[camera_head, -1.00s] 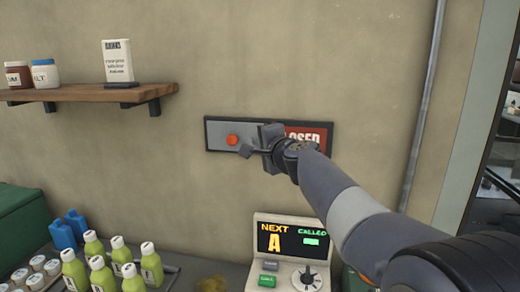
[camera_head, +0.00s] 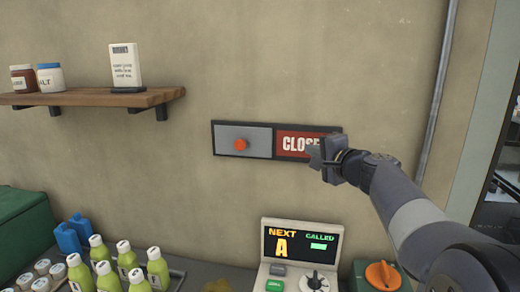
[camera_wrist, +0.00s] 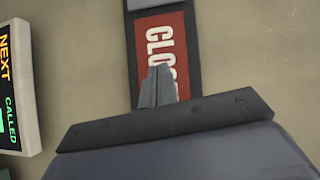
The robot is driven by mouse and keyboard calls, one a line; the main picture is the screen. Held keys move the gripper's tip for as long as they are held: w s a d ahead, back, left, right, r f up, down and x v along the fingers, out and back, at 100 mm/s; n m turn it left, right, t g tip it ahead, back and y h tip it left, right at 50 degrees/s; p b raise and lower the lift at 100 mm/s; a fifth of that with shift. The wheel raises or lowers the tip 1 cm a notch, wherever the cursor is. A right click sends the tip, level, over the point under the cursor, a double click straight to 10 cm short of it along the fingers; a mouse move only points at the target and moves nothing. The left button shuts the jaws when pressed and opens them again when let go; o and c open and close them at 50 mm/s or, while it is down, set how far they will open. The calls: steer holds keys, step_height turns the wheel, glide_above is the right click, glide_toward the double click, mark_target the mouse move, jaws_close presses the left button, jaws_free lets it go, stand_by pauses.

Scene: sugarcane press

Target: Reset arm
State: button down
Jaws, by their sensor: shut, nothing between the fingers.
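My gripper (camera_head: 315,157) is shut and empty. In the head view it is in front of the right end of the wall sign and covers the last letters of the red "CLOSED" panel (camera_head: 291,144). The sign has a grey slider plate (camera_head: 225,136) with an orange-red knob (camera_head: 240,145) at its left. In the wrist view the shut fingers (camera_wrist: 157,85) point toward the red panel (camera_wrist: 172,40). I cannot tell whether they touch it.
Green bottles (camera_head: 127,262) stand at lower left. A wooden shelf (camera_head: 90,97) is at upper left. The wall above the sign is bare.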

steer(key=s+d+r+b, duration=0.1)
steer(key=s+d+b, duration=0.2)
steer(key=s+d, duration=0.6)
steer(key=shift+s+d+r, duration=0.3)
steer(key=shift+s+r, duration=0.05)
steer(key=shift+s, duration=0.5)
